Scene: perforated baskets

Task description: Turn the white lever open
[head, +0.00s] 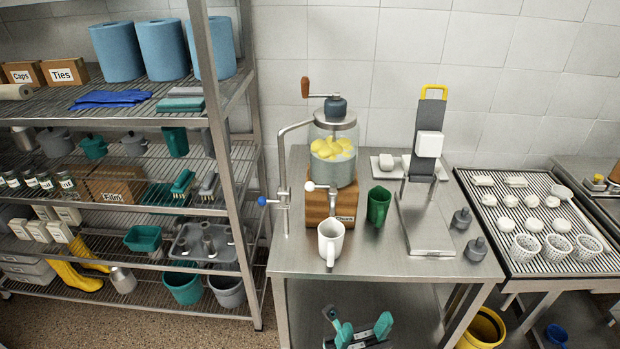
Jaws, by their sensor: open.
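The white lever (310,187) shows as a round white knob on a short arm at the front of a glass dispenser (333,150) holding yellow fruit. It points left, out from the spout. A white mug (330,240) stands on the steel table below and in front of the spout. My gripper (360,332) is at the bottom edge of the picture, low and in front of the table, well apart from the lever. Its teal-tipped fingers are spread and nothing shows between them.
A steel pipe with a blue knob (263,201) rises left of the dispenser. A green mug (378,205) and a grey slanted stand (427,145) are to the right. Shelving (245,180) borders the table's left side. A rack with perforated baskets (558,246) stands right.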

